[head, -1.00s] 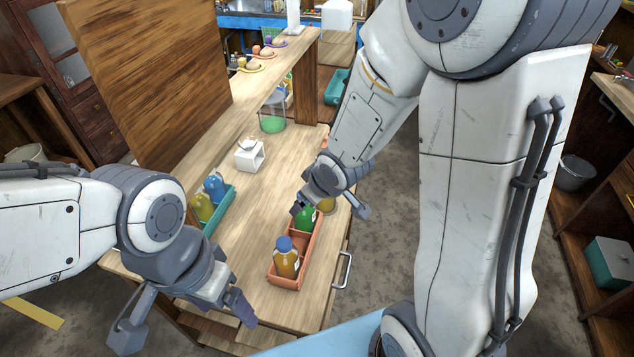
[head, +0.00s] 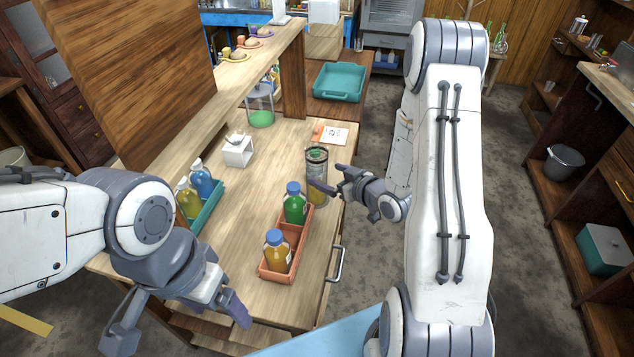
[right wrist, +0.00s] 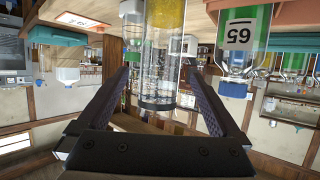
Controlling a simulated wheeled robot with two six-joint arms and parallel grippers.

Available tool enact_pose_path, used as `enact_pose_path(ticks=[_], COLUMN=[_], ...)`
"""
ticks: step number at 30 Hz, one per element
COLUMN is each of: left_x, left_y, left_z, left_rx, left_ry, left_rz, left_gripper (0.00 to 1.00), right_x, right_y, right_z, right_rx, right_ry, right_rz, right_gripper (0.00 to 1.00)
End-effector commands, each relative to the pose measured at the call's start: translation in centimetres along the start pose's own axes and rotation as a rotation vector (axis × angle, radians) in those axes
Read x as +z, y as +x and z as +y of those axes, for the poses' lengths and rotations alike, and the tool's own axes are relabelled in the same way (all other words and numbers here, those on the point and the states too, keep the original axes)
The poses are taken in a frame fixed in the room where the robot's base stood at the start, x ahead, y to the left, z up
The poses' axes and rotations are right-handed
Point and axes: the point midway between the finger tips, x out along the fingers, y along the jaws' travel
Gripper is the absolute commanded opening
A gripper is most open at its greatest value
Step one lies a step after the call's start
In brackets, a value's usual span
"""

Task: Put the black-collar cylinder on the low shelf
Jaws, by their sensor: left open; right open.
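The black-collar cylinder (head: 316,180) stands upright near the right edge of the wooden bench. It is clear, with a dark collar near its top and yellow content low down. My right gripper (head: 336,180) is open at its right side. In the right wrist view, which is upside down, the cylinder (right wrist: 160,65) lies between the spread fingers, with gaps on both sides. My left gripper (head: 180,322) is open and empty at the bench's near left end. A raised wooden shelf (head: 225,84) runs along the bench's left; I cannot tell if it is the low shelf.
An orange tray (head: 288,244) with a green bottle (head: 295,203) and an amber bottle (head: 277,252) sits close in front of the cylinder. A teal tray with bottles (head: 208,208), a white block stand (head: 238,152) and a green-bottomed beaker (head: 260,108) stand further left. The bench middle is clear.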

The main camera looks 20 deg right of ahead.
Motion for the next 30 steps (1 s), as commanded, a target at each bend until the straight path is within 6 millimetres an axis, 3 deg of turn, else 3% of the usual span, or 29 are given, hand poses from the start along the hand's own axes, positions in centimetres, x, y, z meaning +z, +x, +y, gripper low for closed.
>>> enact_pose_path(ticks=[9,13,21,22,27,30], left_x=[-0.1,-0.1,-0.1,-0.1,-0.1,-0.1], left_y=[-2.1,-2.2,-2.2,-2.2,-2.2,-2.2], left_z=[0.1,0.2,0.2,0.2,0.2,0.2], left_rx=[0.000,0.000,0.000,0.000,0.000,0.000], left_ry=[0.000,0.000,0.000,0.000,0.000,0.000], left_rz=[0.000,0.000,0.000,0.000,0.000,0.000], left_gripper=[0.82,0.82,0.82,0.82,0.82,0.82], right_x=[-1.3,-1.0,-0.9,-0.9,-0.9,-0.9], right_y=[3.6,5.1,5.6,5.6,5.6,5.6], right_z=[-0.1,0.0,0.0,0.0,0.0,0.1], right_rx=[-0.003,-0.001,0.001,0.001,0.001,0.001], right_ry=[-0.002,-0.001,0.000,0.000,0.000,0.000], right_rz=[-0.001,-0.001,-0.001,-0.001,-0.001,-0.001], right_gripper=[1.00,1.00,1.00,0.96,0.31,0.00])
